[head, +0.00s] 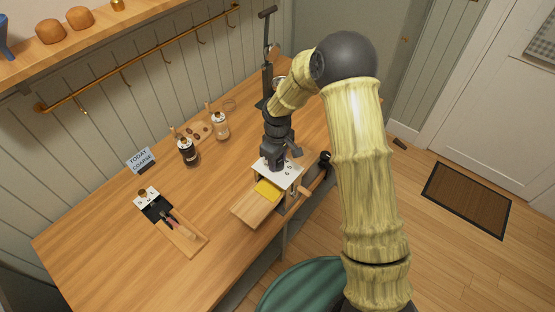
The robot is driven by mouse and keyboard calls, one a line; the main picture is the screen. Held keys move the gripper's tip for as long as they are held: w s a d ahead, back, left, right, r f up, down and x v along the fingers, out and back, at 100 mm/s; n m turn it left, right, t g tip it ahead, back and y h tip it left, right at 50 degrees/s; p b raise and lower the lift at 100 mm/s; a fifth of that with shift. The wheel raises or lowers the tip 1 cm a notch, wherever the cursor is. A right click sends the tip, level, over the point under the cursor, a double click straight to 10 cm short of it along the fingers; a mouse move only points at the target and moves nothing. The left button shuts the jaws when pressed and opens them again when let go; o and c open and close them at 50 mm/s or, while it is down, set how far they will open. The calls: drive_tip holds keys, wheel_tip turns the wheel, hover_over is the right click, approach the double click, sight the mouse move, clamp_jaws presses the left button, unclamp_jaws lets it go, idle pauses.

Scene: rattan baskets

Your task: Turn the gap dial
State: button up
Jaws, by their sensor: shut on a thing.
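A small wooden device with a white top plate (287,172) stands near the table's front edge. The plate bears small dark marks, too small to read surely. My gripper (274,161) points down onto the back left of this plate and is shut. What it grips, the gap dial by its place, is mostly hidden under the fingers, so its setting cannot be read. A small sign (141,160) at the back left of the table reads "TODAY COARSE".
A yellow block (267,190) lies on the device's wooden ramp (256,209). A tall dark stand (267,60) rises behind my gripper. The table's left front is clear.

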sight(278, 162)
idle(0.3)
drive_tip(key=o, duration=1)
wheel_tip(278, 162, up, 18)
drive_tip(key=b, duration=0.3)
drive_tip(key=shift+f, duration=0.25)
drive_tip(key=s+d+f+m+t, duration=0.1)
drive_tip(key=s+d+m, duration=0.2)
drive_tip(key=s+d, duration=0.2)
drive_tip(key=s+d+f+m, duration=0.2)
drive_tip(key=s+d+m, duration=0.2)
drive_tip(key=s, duration=0.3)
drive_tip(key=s+d+f+m+t, duration=0.1)
drive_tip(key=s+d+m, duration=0.2)
drive_tip(key=s+d, duration=0.3)
drive_tip(key=shift+s+d+f+m+t, duration=0.2)
drive_tip(key=shift+s+d+m+t, duration=0.1)
drive_tip(key=shift+s, duration=0.2)
